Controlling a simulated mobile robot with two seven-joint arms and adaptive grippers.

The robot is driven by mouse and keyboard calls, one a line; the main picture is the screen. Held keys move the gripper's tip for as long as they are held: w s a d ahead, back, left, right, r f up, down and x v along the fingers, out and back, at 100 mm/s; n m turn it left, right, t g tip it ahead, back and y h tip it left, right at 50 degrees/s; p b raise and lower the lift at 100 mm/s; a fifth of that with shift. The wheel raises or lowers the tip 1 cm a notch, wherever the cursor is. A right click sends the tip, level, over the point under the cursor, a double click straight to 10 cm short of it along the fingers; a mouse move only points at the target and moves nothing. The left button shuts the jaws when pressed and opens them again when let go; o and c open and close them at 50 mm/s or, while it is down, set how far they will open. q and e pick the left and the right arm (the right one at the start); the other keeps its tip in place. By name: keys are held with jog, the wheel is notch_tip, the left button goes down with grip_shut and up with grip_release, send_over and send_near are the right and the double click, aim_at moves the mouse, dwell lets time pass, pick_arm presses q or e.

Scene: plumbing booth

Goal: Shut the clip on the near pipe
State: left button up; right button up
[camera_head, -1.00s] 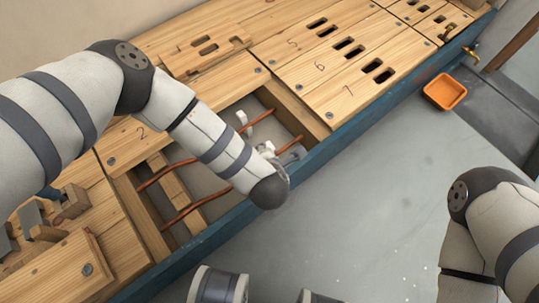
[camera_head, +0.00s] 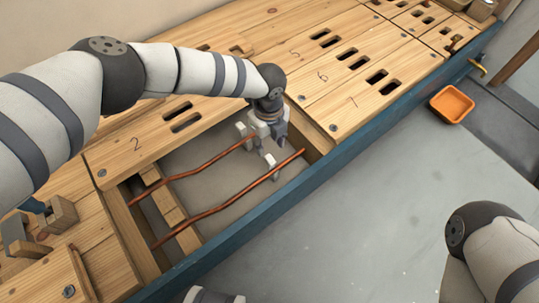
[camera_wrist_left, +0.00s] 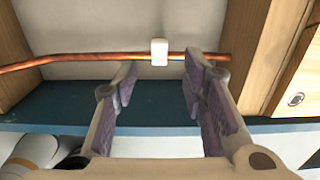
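Two copper pipes run across the open bay in the bench. The near pipe (camera_head: 222,206) lies closest to the blue edge, the far pipe (camera_head: 197,169) behind it. A small white clip (camera_head: 271,161) is at the near pipe's right part; it also shows in the left wrist view (camera_wrist_left: 159,52). I cannot tell whether it is open or shut. Another pale clip (camera_head: 241,129) is by the far pipe. My left gripper (camera_head: 272,132) hangs over the bay's right end. In the wrist view its fingers (camera_wrist_left: 160,75) are apart and empty, with the clip between and beyond them.
Wooden covers (camera_head: 340,75) with slots surround the bay. The blue bench edge (camera_head: 270,212) runs along the near side. An orange tray (camera_head: 452,104) stands right of the bench. The grey floor (camera_head: 370,200) is clear.

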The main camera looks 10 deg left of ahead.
aim_at(269, 157)
pick_arm(q)
notch_tip(269, 157, down, 7)
jog(key=b, duration=0.3)
jog(key=shift+f, duration=0.1)
pick_arm(e)
jog(key=shift+s+f+g, duration=0.15)
jog(key=shift+s+f, duration=0.15)
jog(key=shift+f, duration=0.3)
jog(key=shift+s+f+g, duration=0.15)
jog(key=shift+s+f, duration=0.1)
jog(key=shift+f, duration=0.35)
pick_arm(q)
jog(key=shift+c, duration=0.5)
grip_shut()
